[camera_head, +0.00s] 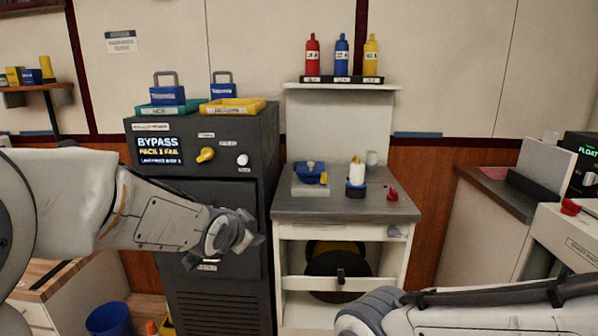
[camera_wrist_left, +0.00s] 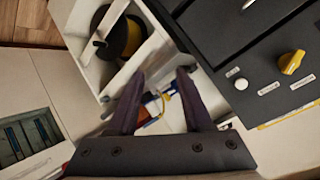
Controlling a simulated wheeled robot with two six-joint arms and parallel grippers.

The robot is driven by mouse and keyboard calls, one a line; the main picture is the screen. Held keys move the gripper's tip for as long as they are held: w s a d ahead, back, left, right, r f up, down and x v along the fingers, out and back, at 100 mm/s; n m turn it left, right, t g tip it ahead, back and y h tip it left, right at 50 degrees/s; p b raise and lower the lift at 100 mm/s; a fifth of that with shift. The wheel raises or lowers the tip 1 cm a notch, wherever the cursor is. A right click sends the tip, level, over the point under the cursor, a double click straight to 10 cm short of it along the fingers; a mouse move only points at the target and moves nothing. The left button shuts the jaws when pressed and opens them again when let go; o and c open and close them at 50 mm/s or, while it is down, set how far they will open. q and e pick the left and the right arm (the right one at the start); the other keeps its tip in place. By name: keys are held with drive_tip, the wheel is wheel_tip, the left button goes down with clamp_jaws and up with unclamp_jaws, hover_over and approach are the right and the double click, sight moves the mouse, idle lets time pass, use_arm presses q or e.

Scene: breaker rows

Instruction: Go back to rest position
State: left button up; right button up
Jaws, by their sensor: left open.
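My left arm reaches in from the left in the head view. Its gripper (camera_head: 226,248) is in front of the dark breaker cabinet (camera_head: 225,290), below the panel with the yellow knob (camera_head: 205,154) and white button (camera_head: 242,160). In the left wrist view my left gripper (camera_wrist_left: 158,86) has its two fingers spread, with nothing held between them. Small red, blue and yellow things (camera_wrist_left: 160,100) on the bench show beyond the fingers, partly hidden. My right arm crosses the bottom right of the head view; its gripper is not in view.
Red, blue and yellow bottles (camera_head: 342,55) stand on a shelf. A blue bin (camera_head: 108,320) stands at lower left.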

use_arm(q)
drive_tip(key=s+d+f+n+g, duration=0.15)
drive_tip(key=s+f+g, duration=0.25)
drive_tip(key=s, duration=0.7)
drive_tip(key=s+d+f+g, duration=0.3)
drive_tip(key=s, duration=0.8)
drive_tip(key=s+d+f+g, duration=0.3)
drive_tip(key=s+f+g, duration=0.1)
drive_tip(key=s, duration=0.7)
wheel_tip(320, 180, up, 20)
drive_tip(key=p, duration=1.9)
drive_tip(key=shift+s+a+y+p, duration=0.35)
drive_tip(key=shift+s+y, duration=0.05)
drive_tip(key=shift+s, duration=0.05)
drive_tip(key=shift+f+n, duration=0.1)
drive_tip(key=shift+n, duration=0.15)
